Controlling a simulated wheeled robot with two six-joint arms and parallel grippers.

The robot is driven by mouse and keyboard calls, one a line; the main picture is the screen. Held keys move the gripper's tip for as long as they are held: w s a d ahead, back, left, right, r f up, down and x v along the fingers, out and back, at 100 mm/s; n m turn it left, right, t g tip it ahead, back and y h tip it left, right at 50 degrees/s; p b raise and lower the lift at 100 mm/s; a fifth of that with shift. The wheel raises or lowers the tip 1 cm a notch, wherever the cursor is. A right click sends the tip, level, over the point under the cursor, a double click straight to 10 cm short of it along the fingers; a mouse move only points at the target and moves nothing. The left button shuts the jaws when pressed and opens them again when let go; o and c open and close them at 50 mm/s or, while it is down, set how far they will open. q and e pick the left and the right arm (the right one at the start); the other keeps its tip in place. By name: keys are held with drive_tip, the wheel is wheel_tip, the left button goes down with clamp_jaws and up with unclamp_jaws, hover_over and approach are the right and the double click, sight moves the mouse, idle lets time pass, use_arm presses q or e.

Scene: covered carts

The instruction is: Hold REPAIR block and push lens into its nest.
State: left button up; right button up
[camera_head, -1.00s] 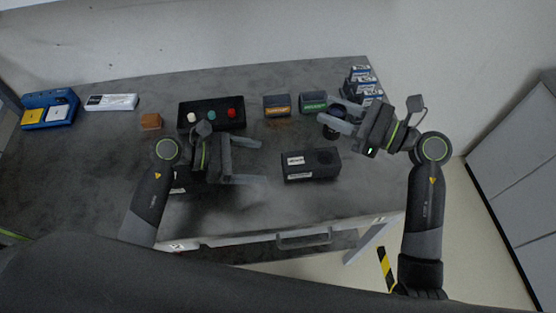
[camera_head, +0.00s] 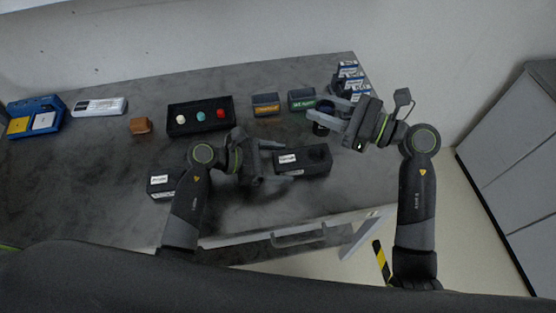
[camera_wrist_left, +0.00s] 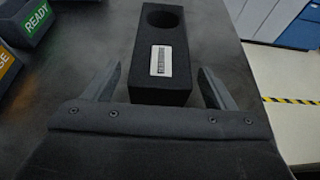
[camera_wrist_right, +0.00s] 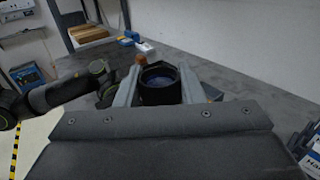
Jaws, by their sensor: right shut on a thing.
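A long dark block (camera_head: 318,156) with a white label and a round hole in its top lies near the table's front edge; its label is too small to read. It also shows in the left wrist view (camera_wrist_left: 160,88), hole at the far end. My left gripper (camera_head: 275,160) is open, its fingers on either side of the block's near end with gaps. My right gripper (camera_wrist_right: 158,88) is shut on the lens (camera_wrist_right: 158,78), a dark round cylinder with a bluish top.
Another dark labelled block (camera_head: 160,182) lies left, partly behind my left arm. Behind stand a black tray (camera_head: 190,128) with coloured knobs, an orange-labelled block (camera_head: 265,99), a green READY block (camera_head: 302,93) and stacked boxes (camera_head: 347,70). An orange-brown cube (camera_head: 140,125) sits left.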

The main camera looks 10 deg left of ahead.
sight(318, 146)
use_arm(q)
drive_tip(key=c, duration=0.9)
drive_tip(key=shift+c, duration=0.3)
use_arm(e)
drive_tip(key=shift+n+g, duration=0.3)
drive_tip(key=shift+g, duration=0.2)
wheel_tip(318, 146, down, 13)
drive_tip(key=shift+r, duration=0.1)
drive_tip(key=o, duration=1.1)
drive_tip(key=shift+c, duration=0.2)
drive_tip(key=v, duration=1.2)
